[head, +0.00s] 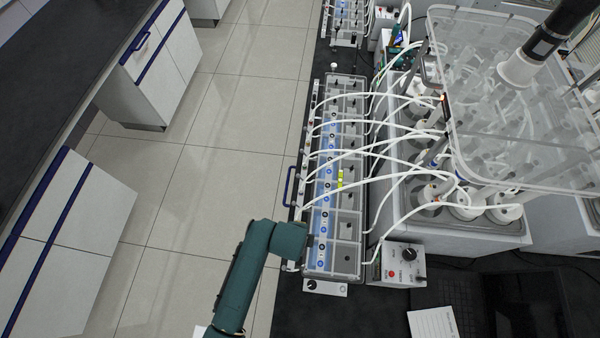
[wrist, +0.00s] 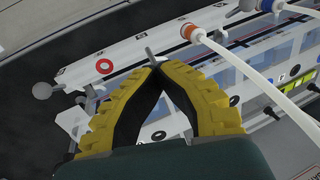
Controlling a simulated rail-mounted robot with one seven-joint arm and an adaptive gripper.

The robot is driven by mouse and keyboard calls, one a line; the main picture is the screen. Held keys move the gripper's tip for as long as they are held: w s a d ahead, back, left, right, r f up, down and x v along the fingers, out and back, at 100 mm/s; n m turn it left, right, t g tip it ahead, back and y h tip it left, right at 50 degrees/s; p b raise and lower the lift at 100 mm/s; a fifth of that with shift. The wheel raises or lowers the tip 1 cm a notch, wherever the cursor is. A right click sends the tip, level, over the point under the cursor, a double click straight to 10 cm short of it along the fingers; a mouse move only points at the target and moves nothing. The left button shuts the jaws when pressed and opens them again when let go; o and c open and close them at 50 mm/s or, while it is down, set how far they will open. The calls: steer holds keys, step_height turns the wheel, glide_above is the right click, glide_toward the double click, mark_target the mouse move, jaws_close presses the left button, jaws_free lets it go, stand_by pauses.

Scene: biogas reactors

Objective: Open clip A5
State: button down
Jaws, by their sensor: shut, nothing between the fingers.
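My gripper (wrist: 158,67) is closed in the wrist view, its yellow ribbed fingers meeting at the tips with nothing held between them. A small grey lever (wrist: 150,55) stands just beyond the fingertips; I cannot tell whether they touch it. It rises by a white rail (wrist: 128,62) that carries a red ring mark. No clip label is readable, so I cannot tell which clip is A5. In the head view, my teal arm reaches the near left end of the long clear-topped unit (head: 346,255); the fingers cannot be made out there.
White tubes (head: 400,174) arch from the unit to the reactors under a clear cover (head: 520,120). In the wrist view, a tube with an orange end (wrist: 188,31) lies right of the fingertips, and a grey ball knob (wrist: 42,91) is at left. A control box (head: 403,265) stands nearby.

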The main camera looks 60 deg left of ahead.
steer(key=shift+s+f, duration=0.15)
steer(key=shift+s, duration=0.15)
steer(key=shift+s+a+t+h, duration=0.25)
steer(key=shift+t+h, duration=0.35)
steer(key=shift+t, duration=0.2)
steer(key=shift+s+a+f+n+t+h+b, duration=0.15)
steer(key=shift+s+a+n+t+h+b, duration=0.1)
steer(key=shift+t+h+b, duration=0.25)
steer(key=shift+s+a+f+n+t+h+b, duration=0.1)
steer(key=shift+s+f+n+t+h+b, duration=0.15)
steer(key=shift+t+b, duration=0.3)
steer(key=t+h+b, duration=0.1)
steer(key=b, duration=0.2)
steer(key=s+a+t+h+b, duration=0.1)
steer(key=t+b, duration=0.1)
steer(key=b, duration=0.1)
steer(key=t+h+b, duration=0.1)
steer(key=b, duration=0.1)
steer(key=shift+s+a+f+n+t+h+b, duration=0.2)
steer(key=shift+s+n+t+h+b, duration=0.1)
steer(key=shift+n+t+b, duration=0.1)
steer(key=shift+r, duration=0.1)
